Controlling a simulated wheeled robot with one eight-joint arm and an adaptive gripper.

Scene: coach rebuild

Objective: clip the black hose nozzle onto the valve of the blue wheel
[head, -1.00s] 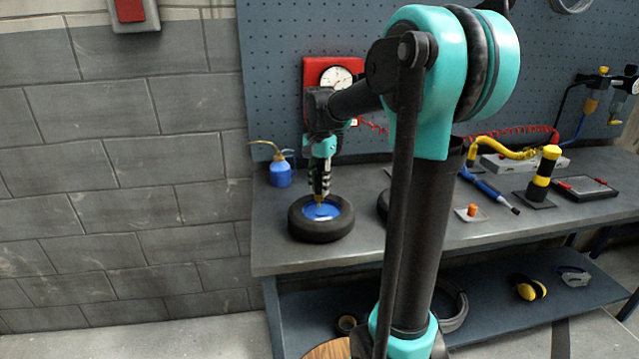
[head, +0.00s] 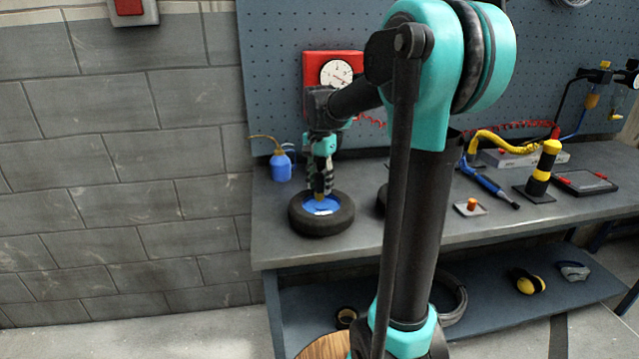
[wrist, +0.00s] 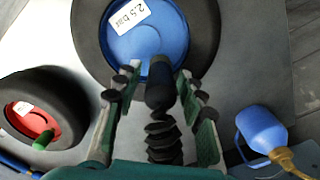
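The blue wheel (head: 345,213) is a black tyre with a blue hub, lying flat at the bench's left end. In the wrist view, its hub (wrist: 150,42) carries a white "2.5 bar" label. The black nozzle (wrist: 160,88), with a ribbed stem, stands between my fingers, its end over the hub's near edge. The valve is hidden beneath it, so the fit cannot be seen. In the head view a brass-coloured piece shows under the fingers. My gripper (wrist: 157,72) is open around the nozzle, with gaps at both sides; it also shows above the wheel (head: 321,188).
A red-hubbed wheel with a green cap (wrist: 42,143) lies near. A blue oil can (head: 281,167) stands behind left of the blue wheel. A red gauge box (head: 312,68) hangs on the pegboard. A yellow-black post (head: 544,170) and blue-yellow tool stand right.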

